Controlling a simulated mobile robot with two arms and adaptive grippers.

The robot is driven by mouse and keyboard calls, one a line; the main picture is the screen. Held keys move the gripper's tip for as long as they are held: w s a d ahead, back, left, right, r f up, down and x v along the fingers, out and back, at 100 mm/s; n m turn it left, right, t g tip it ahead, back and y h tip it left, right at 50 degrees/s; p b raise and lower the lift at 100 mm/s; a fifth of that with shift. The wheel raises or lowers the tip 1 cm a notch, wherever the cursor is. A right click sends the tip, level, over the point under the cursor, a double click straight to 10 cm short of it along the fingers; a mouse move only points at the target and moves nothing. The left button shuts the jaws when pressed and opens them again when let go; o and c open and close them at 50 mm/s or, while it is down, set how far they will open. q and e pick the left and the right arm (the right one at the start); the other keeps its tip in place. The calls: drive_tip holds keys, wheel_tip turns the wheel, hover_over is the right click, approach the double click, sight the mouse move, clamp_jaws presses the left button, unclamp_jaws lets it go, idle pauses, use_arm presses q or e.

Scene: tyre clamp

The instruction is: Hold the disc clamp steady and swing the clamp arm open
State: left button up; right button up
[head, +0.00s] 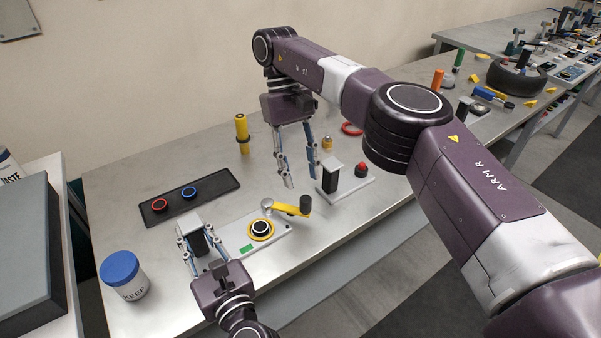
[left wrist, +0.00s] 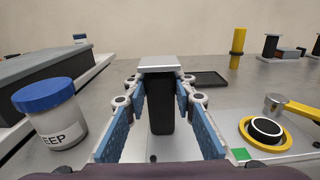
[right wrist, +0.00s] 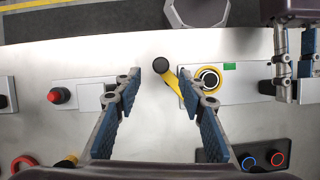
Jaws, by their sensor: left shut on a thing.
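The disc clamp is a pale base plate (head: 282,240) with a black disc in a yellow ring (head: 261,229), a silver pivot post (head: 267,203) and a black upright grip block (left wrist: 161,112) with a silver cap. Its yellow clamp arm (head: 288,208) points away to the right from the post, beside the disc, and ends in a black knob (head: 305,204). My left gripper (head: 200,240) is shut on the grip block. My right gripper (head: 302,178) is open and empty above the table; in the right wrist view the knob (right wrist: 161,65) shows between its fingertips, apart from them.
A second fixture (head: 355,190) with a black block and red button stands right of the clamp. A dark tray (head: 215,190) holds red-ringed and blue-ringed discs. A blue-lidded jar (head: 124,277) is at the front left. A yellow cylinder (head: 242,133) stands behind. My right arm spans the right side.

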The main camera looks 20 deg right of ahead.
use_arm(q)
drive_tip(key=o, duration=1.1)
drive_tip(key=shift+o, duration=0.2)
